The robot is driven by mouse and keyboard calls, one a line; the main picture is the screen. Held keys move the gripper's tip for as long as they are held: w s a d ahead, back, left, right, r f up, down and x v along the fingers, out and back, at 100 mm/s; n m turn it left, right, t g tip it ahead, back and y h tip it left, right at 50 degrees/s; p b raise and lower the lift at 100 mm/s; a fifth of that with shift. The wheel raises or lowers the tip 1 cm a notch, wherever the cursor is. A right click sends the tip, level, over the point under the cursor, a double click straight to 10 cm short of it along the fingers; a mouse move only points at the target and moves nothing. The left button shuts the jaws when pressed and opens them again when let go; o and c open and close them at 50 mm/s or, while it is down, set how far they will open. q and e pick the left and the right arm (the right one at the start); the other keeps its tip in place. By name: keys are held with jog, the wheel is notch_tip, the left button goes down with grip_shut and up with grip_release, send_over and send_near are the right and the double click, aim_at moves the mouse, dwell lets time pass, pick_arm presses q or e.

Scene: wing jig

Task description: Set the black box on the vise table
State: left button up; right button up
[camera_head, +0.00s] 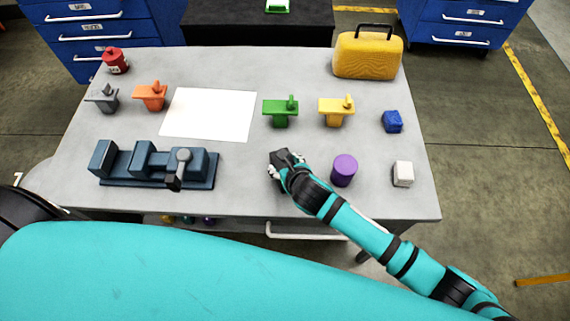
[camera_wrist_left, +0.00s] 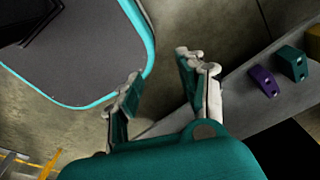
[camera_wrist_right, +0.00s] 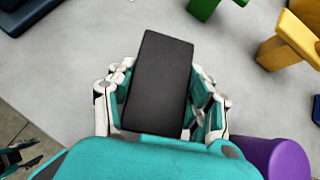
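The black box (camera_wrist_right: 157,82) fills the middle of the right wrist view, between the fingers of my right gripper (camera_wrist_right: 160,100). The finger pads lie against both its sides, so the gripper looks shut on it. In the head view my right gripper (camera_head: 284,165) is over the front middle of the grey table (camera_head: 235,190) and mostly hides the box. Whether the box touches the tabletop cannot be told. The dark blue vise (camera_head: 155,165) is on the table's front left. My left gripper (camera_wrist_left: 165,90) is open and empty in the left wrist view, away from the box.
A purple cylinder (camera_head: 344,170) stands close right of my right gripper, with a white block (camera_head: 403,174) beyond. Green (camera_head: 281,110) and yellow (camera_head: 337,109) parts stand behind. A white sheet (camera_head: 208,114) lies behind the vise. Tabletop between vise and gripper is clear.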

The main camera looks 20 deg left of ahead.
jog(key=o, duration=0.4)
pick_arm(q)
jog(key=shift+s+d, duration=0.4)
jog(key=shift+s, duration=0.25)
jog(key=shift+w+a+f, duration=0.15)
jog(key=shift+a, duration=0.05)
pick_arm(e)
jog(key=v, duration=1.2)
jog(key=shift+r, duration=0.15)
